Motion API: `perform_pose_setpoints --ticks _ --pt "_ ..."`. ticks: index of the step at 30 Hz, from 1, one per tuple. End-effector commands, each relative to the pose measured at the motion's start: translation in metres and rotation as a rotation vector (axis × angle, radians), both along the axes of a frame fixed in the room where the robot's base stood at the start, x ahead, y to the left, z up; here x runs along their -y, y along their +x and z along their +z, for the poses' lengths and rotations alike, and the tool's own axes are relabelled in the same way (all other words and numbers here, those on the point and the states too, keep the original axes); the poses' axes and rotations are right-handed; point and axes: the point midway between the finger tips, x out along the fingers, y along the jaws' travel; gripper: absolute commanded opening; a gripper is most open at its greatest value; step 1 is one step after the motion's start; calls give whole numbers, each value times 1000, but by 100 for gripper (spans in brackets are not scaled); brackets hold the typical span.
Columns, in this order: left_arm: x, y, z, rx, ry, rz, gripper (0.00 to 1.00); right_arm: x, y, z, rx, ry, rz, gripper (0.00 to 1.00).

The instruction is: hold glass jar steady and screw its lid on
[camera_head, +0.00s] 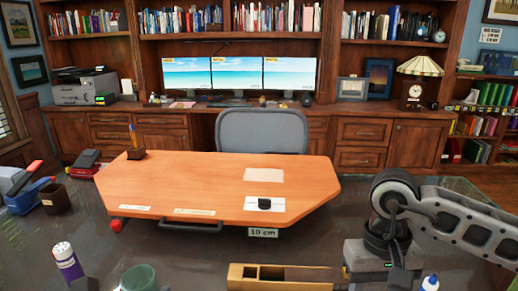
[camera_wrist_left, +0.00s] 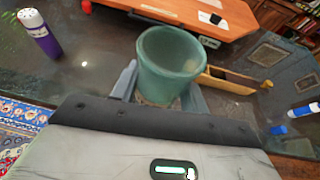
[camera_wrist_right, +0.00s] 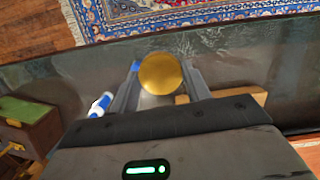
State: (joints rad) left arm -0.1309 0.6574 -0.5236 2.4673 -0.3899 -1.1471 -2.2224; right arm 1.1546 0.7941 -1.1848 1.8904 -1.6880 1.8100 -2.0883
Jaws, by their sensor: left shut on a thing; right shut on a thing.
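A green-blue glass jar (camera_wrist_left: 170,66) stands open-topped between the fingers of my left gripper (camera_wrist_left: 162,88), which is shut on it. My right gripper (camera_wrist_right: 163,78) is shut on a round gold lid (camera_wrist_right: 161,73), whose flat face shows in the right wrist view. The lid is not visible in the head view. The jar and lid are apart, and the jar's mouth is uncovered.
A wooden tray (camera_head: 240,285) lies between the arms near the front edge. A purple bottle with a white cap (camera_head: 67,262) stands left of the jar. A white and blue bottle (camera_head: 430,283) is at right. A wooden board (camera_head: 215,180) fills the table's middle.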

Motion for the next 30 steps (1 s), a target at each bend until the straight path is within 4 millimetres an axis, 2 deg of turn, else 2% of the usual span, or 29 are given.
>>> perform_pose_setpoints --ticks 15,19,23,30 --pt "0 0 1 2 1 -1 4 0 0 0 1 0 8 25" --pt "7 2 2 5 3 -38 4 0 0 0 1 0 8 25" --pt "30 3 4 6 4 -154 4 0 0 0 1 0 8 25" --pt "92 8 9 8 4 -465 4 0 0 0 1 0 7 25"
